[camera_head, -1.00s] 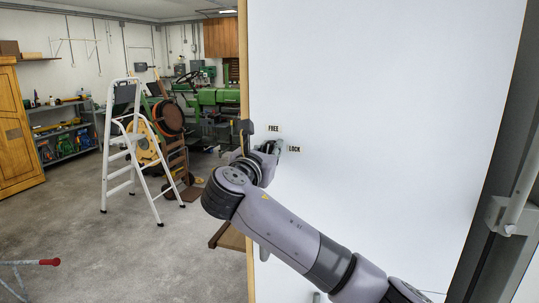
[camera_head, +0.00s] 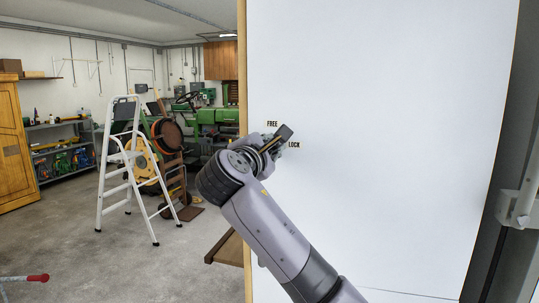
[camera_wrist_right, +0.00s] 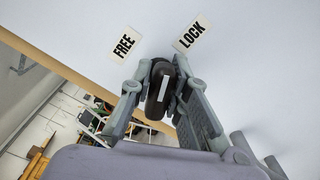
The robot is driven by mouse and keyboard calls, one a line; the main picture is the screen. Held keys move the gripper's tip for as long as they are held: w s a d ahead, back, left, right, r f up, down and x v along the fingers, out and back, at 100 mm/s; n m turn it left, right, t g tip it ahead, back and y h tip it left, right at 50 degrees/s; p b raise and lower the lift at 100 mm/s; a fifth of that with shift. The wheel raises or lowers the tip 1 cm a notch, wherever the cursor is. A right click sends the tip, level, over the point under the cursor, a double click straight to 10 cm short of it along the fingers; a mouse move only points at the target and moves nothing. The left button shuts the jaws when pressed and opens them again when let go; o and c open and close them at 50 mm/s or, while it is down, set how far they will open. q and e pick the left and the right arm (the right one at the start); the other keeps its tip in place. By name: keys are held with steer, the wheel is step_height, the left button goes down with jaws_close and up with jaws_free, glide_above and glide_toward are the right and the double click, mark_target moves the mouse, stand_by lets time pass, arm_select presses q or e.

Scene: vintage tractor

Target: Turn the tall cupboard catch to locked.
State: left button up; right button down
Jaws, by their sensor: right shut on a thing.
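The tall cupboard (camera_head: 390,170) shows as a broad white face with a wooden left edge. The labels FREE (camera_head: 272,124) and LOCK (camera_head: 293,146) are on it. The catch (camera_head: 285,132) is a dark bar, tilted up to the right, its end between the two labels. In the right wrist view the catch (camera_wrist_right: 161,88) has a white stripe that points between FREE (camera_wrist_right: 124,43) and LOCK (camera_wrist_right: 190,35). My right gripper (camera_head: 276,141) is shut on the catch, one finger on each side. It also shows in the wrist view (camera_wrist_right: 160,92). My left gripper is out of view.
A white stepladder (camera_head: 125,165) stands on open grey floor to the left. A green machine (camera_head: 215,118) is behind it. A brown board edge (camera_head: 225,246) juts out low by the cupboard's left side. A red-tipped handle (camera_head: 38,278) is at bottom left.

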steer(key=m+b, duration=0.2)
steer(key=m, duration=0.3)
steer(key=shift+f, duration=0.2)
stand_by(0.3)
steer(key=c, duration=1.5)
jaws_free()
steer(key=shift+s, duration=0.15)
steer(key=v, duration=0.7)
steer(key=shift+s+r, duration=0.1)
